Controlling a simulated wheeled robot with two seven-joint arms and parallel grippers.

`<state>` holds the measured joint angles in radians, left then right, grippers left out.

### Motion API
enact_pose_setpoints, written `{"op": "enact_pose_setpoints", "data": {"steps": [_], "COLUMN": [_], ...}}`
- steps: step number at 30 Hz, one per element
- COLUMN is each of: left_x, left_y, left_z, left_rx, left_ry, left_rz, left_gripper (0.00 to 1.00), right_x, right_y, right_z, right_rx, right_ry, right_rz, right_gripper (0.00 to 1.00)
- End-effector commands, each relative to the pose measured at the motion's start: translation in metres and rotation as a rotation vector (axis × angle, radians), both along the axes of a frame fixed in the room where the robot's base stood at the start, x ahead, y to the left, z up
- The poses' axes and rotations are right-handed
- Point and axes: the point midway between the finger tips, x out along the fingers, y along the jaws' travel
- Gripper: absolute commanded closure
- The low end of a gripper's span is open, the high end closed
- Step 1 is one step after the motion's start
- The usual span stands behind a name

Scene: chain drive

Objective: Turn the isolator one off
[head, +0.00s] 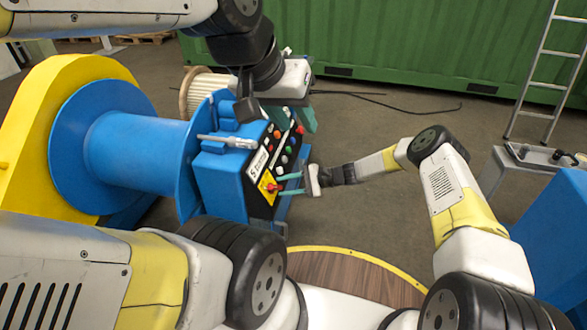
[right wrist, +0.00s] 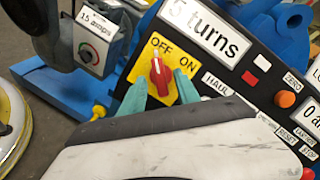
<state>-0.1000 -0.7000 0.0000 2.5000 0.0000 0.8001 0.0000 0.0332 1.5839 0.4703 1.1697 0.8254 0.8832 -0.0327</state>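The isolator is a red rotary handle (right wrist: 160,77) on a yellow plate (right wrist: 142,68) marked OFF and ON. In the right wrist view its upper end lies near the OFF label; I cannot tell which position it is set to. In the head view the red handle (head: 273,187) is at the lower end of the sloping control panel. My right gripper (head: 287,184) is open, its teal fingertips on either side of the handle; contact cannot be made out. My left gripper (head: 291,115) is open and apparently empty above the panel's upper part.
The black panel (right wrist: 237,55) also carries a "5 turns" display (right wrist: 207,30) and several coloured buttons. A large blue drum (head: 130,145) is at the left, a ladder (head: 545,75) at the back right. Floor right of the panel is open.

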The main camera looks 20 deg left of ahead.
Motion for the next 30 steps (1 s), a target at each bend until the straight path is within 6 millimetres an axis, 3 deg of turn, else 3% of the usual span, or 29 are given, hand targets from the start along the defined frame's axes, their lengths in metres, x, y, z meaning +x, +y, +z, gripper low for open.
{"op": "enact_pose_setpoints", "data": {"steps": [3,9,26,30], "left_x": [0.000,0.000,0.000,0.000], "left_y": [0.000,0.000,0.000,0.000], "left_z": [0.000,0.000,0.000,0.000], "left_rx": [0.000,0.000,0.000,0.000], "left_ry": [0.000,0.000,0.000,0.000], "left_rz": [0.000,0.000,0.000,0.000], "left_gripper": [0.64,0.64,0.64,0.64], "right_x": [0.006,0.011,0.012,0.016], "right_y": [-0.022,-0.046,-0.053,-0.059], "right_z": [0.007,0.014,0.017,0.038], "right_rx": [-0.001,-0.001,-0.002,-0.029], "right_ry": [-0.001,0.000,-0.003,-0.046], "right_rz": [-0.003,-0.001,0.001,0.028], "right_gripper": [0.62,0.62,0.62,0.62]}}
